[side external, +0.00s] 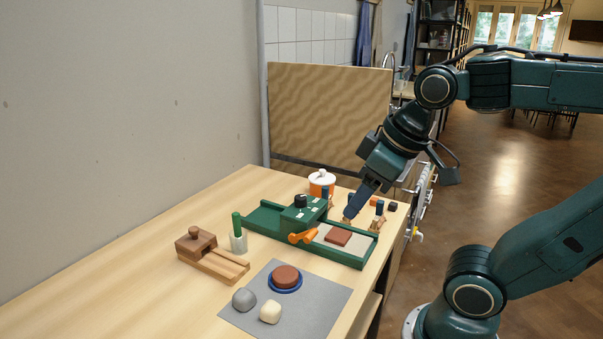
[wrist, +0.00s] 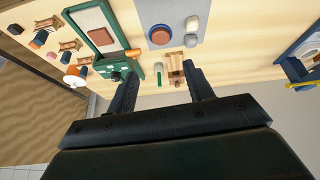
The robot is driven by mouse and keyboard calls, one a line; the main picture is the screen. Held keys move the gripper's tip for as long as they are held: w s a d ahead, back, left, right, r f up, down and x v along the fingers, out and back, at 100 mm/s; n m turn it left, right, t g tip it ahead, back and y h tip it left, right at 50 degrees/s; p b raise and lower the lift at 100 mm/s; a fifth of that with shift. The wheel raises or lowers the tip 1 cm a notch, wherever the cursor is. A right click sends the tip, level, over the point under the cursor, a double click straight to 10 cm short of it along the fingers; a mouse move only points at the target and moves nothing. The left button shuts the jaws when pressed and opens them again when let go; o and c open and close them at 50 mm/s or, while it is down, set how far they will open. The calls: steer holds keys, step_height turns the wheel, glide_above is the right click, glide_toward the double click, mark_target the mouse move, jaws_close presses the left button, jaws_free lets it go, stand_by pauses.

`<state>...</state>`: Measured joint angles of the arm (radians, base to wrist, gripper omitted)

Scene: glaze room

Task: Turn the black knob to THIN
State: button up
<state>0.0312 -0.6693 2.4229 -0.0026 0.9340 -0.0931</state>
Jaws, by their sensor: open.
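The black knob (side external: 300,200) sits on top of the green housing (side external: 303,213) of a press-like device. Small pale labels lie around it, too small to read, so I cannot tell which one it points to. In the wrist view the knob (wrist: 116,76) is left of my fingers, partly by the left finger. The orange handle (side external: 303,237) is on the near side of the housing. My gripper (side external: 348,217) is above the right part of the device, right of the knob and apart from it. In the wrist view my gripper (wrist: 162,73) is open and empty.
A brown slab (side external: 338,236) lies on the device's bed. A grey mat (side external: 315,308) holds a blue disc and lumps. A wooden block tool (side external: 211,254) and green-handled cup (side external: 238,240) stand left.

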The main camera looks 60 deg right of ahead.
steer(key=w+d+r+n+g, duration=0.1)
steer(key=w+d+r+n, duration=0.15)
steer(key=w, duration=0.35)
steer(key=n+g, duration=0.5)
steer(key=n, duration=0.2)
glide_above(300, 197)
step_height(300, 197, down, 4)
steer(key=r, duration=0.1)
steer(key=shift+w+d+f, duration=0.25)
steer(key=shift+f, duration=0.15)
steer(key=f, duration=1.3)
steer(key=shift+s+a+f, duration=0.15)
steer(key=shift+s+f, duration=0.05)
steer(key=shift+f, duration=0.05)
steer(key=c, duration=1)
